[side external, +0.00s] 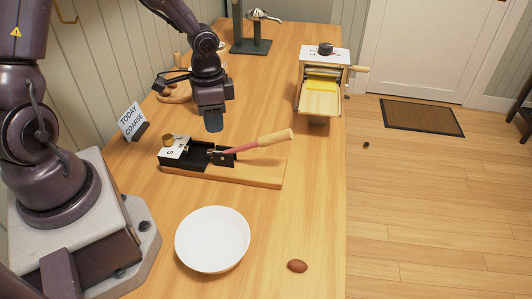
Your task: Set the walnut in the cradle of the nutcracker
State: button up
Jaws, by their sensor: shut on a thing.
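My gripper (213,122) hangs above the table, just behind the nutcracker and apart from it. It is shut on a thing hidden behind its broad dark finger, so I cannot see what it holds. The nutcracker (225,177) is a wooden board with a black metal body, a white lettered plate and a red lever with a wooden grip. Its cradle (198,155) seems to be in the black body; its inside is unclear. A smooth reddish-brown nut (297,266) lies near the front right edge; I cannot tell its kind.
A white bowl (212,240) stands in front of the nutcracker. A small sign (133,121) stands at the left. A crank machine with a yellow sheet (322,82) is at the back right. A black stand (250,40) is far back. The table's right edge drops to the floor.

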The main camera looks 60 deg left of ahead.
jog(key=w+d+r+n, duration=0.4)
jog(key=d+r, duration=0.2)
jog(key=d, duration=0.3)
jog(key=s+d+f, duration=0.5)
jog(key=s+d, duration=0.4)
jog(key=s, duration=0.3)
send_over(298, 225)
jog(key=shift+n, duration=0.4)
jog(key=f, duration=0.9)
jog(key=shift+s+a+f, duration=0.1)
jog(key=shift+s+f, duration=0.3)
jog(key=shift+w+f, duration=0.2)
jog(key=shift+f, duration=0.05)
jog(key=shift+w+f, duration=0.2)
jog(key=shift+f, duration=1.5)
jog(key=shift+f, duration=0.15)
